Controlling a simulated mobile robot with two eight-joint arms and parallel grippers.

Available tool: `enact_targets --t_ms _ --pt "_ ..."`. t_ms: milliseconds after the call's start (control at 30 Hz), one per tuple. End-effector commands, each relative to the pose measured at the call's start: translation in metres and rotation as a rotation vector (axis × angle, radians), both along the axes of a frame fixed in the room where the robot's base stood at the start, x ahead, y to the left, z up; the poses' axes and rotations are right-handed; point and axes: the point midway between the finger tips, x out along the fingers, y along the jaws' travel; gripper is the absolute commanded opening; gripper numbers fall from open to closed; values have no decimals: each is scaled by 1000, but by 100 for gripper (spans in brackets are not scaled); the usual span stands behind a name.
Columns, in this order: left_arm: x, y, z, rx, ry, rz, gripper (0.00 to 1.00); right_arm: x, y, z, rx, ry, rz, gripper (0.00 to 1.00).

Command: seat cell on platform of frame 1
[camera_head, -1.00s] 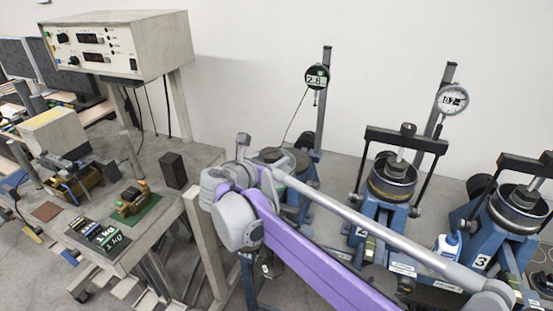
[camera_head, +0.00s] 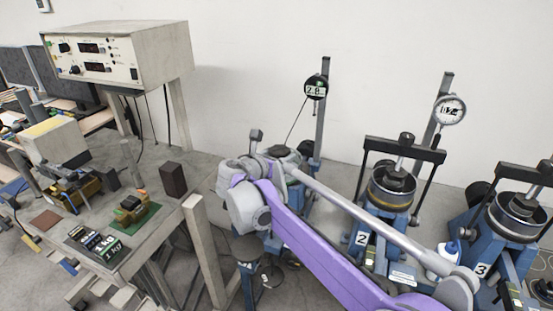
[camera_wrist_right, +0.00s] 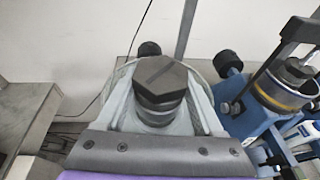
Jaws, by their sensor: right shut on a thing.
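The cell (camera_wrist_right: 160,85) is a dark cylinder with a hexagonal, slotted top. It fills the middle of the right wrist view, between the pale fingers of my right gripper (camera_wrist_right: 164,112), which is shut on it. The post of frame 1 (camera_wrist_right: 185,30) rises behind the cell in the right wrist view. The platform of frame 1 is hidden, so I cannot tell whether the cell touches it. My left gripper is out of view.
Frame 2 (camera_head: 362,239) and frame 3 (camera_head: 482,270) stand to the right, each with a dark crossbar. A workbench (camera_head: 165,222) with a control box (camera_head: 155,55), weights and a dark block (camera_head: 173,180) stands on the left. The wall (camera_head: 250,60) is close behind.

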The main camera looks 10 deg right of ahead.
Motion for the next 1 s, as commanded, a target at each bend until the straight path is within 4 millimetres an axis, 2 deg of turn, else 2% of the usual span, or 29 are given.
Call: enact_targets --t_ms 1000 --pt "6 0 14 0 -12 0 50 59 -40 2 -1 -2 0 0"
